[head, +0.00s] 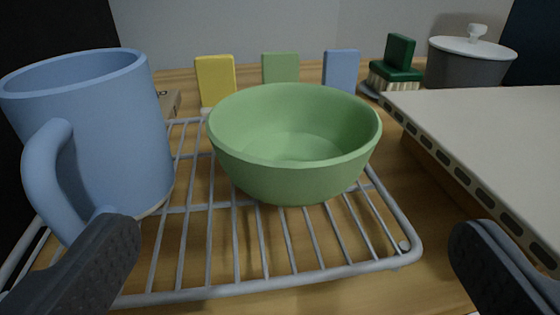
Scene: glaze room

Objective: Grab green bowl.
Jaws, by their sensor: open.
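The green bowl (295,180) stands upright and looks empty on a grey wire rack (290,283) in the middle of the head view. My gripper (295,262) is open, with one dark finger at the lower left and the other at the lower right. The bowl is ahead of the fingers and between them in the picture, and neither finger appears to touch it. The left finger overlaps the lower part of a blue mug in the picture.
The blue mug (105,135) stands on the rack close left of the bowl, handle toward me. A pale slotted slab (490,135) lies at the right. Behind are yellow (215,80), green (280,68) and blue (341,68) tiles, a green-backed brush (397,62) and a lidded grey pot (468,65).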

